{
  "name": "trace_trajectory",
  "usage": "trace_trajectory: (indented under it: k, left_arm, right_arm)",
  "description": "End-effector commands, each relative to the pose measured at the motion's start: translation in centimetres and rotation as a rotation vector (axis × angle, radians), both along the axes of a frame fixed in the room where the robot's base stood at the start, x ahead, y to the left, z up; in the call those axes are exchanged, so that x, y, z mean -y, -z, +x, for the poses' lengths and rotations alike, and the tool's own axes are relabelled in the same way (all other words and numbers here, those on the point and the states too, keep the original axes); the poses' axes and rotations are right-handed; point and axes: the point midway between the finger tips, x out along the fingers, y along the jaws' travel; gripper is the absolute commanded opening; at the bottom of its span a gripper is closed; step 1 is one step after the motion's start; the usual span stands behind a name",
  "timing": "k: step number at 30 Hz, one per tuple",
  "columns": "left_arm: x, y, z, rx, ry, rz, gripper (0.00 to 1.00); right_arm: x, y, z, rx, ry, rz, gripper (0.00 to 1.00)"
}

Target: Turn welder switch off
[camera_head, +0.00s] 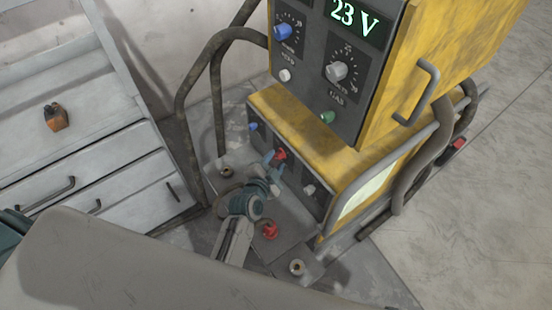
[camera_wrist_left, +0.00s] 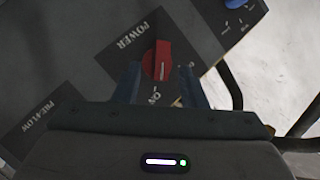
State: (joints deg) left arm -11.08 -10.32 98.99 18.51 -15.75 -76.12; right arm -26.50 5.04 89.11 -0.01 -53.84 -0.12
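The welder (camera_head: 380,115) is a yellow machine with dark front panels, a lit "23 V" display and several knobs. Its red power switch (camera_head: 280,154) is on the lower front panel. My left gripper (camera_head: 273,163) is open in front of the switch. In the left wrist view its fingers (camera_wrist_left: 160,84) stand either side of the switch, with gaps visible. My right gripper is not in view.
A grey drawer cabinet (camera_head: 105,165) stands at the left with a small orange-and-black object (camera_head: 56,117) on top. A bent grey tube rail (camera_head: 182,110) rises left of the welder. A red item (camera_head: 270,231) lies below my left gripper. Open floor (camera_head: 480,240) is at the right.

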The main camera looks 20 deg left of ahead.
Motion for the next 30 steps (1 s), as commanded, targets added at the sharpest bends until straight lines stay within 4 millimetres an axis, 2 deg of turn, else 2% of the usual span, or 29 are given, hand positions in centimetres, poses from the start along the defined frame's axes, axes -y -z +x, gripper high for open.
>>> trace_trajectory:
  k: [4, 13, 14, 19, 30]
  left_arm:
    - [0.11, 0.28, 1.1, 0.0, 0.0, 0.0, 0.38]
    - [0.14, 0.42, 1.33, 0.0, 0.0, -0.001, 0.38]
    - [0.14, 0.41, 1.33, 0.0, 0.0, -0.001, 0.36]
    - [0.1, 0.35, 1.34, 0.001, -0.001, 0.0, 0.02]
    - [0.09, 0.19, 1.42, 0.003, -0.002, -0.001, 0.0]
  right_arm:
    - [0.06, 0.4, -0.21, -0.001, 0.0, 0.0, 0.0]
    - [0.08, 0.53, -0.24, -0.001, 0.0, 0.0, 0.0]
    - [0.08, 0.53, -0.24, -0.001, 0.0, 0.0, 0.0]
    - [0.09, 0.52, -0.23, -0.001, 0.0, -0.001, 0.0]
    - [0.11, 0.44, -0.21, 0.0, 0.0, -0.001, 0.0]
